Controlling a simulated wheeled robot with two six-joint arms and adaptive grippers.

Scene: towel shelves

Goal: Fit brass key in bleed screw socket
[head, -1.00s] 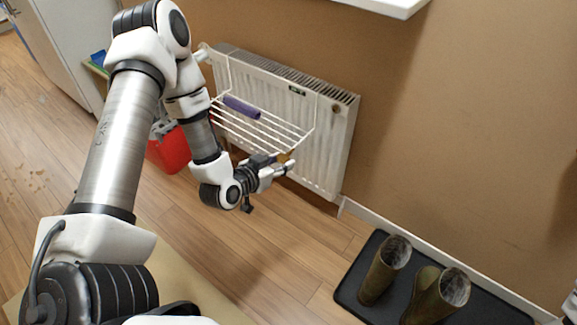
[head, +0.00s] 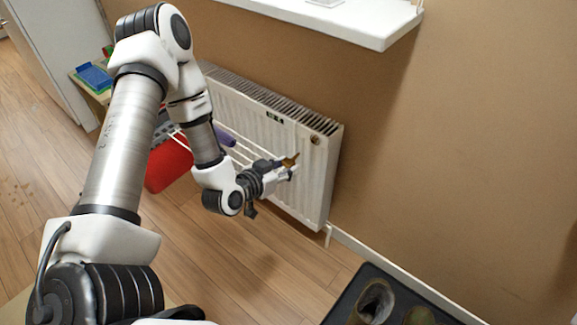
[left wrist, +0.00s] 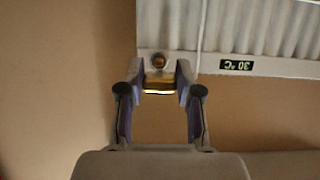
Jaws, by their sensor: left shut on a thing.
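My left gripper (head: 291,169) is shut on the brass key (head: 290,160), in front of the right part of the white radiator (head: 317,183). In the left wrist view the key (left wrist: 159,86) lies crosswise between the fingertips of the gripper (left wrist: 159,78). The bleed screw socket (head: 315,139) is a small round brass fitting near the radiator's upper right corner. In the left wrist view the socket (left wrist: 159,61) sits just beyond the key, nearly in line with it. A gap seems to show between them. My right gripper is out of view.
A white wire rack with a purple rolled towel (head: 225,136) hangs on the radiator, partly behind my arm. A red bin (head: 168,165) stands left of it. A white sill (head: 370,28) juts out above. Boots (head: 374,300) stand on a black tray (head: 342,308) at lower right.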

